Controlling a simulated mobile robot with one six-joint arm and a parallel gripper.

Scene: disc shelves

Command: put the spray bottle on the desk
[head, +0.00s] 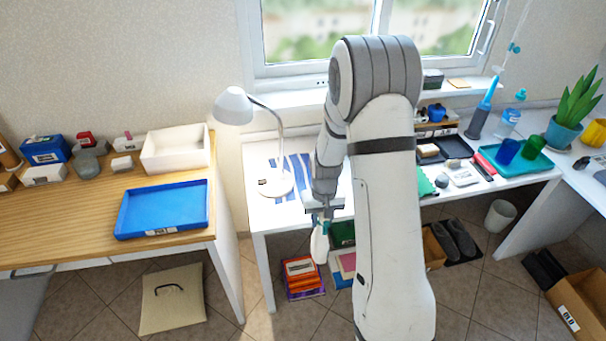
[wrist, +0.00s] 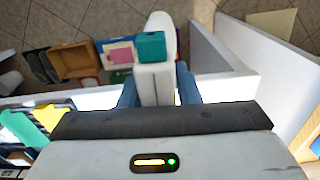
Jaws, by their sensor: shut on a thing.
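The spray bottle (head: 319,246) is white with a teal head, and it hangs from my gripper (head: 324,213) in the head view. It also fills the upper middle of the wrist view (wrist: 155,82), between the two blue fingers of my gripper (wrist: 157,88), which are shut on it. The white desk (head: 268,214) stands under the window. In the head view the bottle appears at the desk's front edge, with its lower part seen against the floor side. My arm hides the middle of the desk.
A white lamp (head: 281,182) and a blue striped cloth stand at the desk's left. A black tray (head: 455,145), a teal tray (head: 533,166) and cups crowd its right. Books (head: 302,274) lie below. A wooden table (head: 85,220) with a blue tray (head: 163,207) is left.

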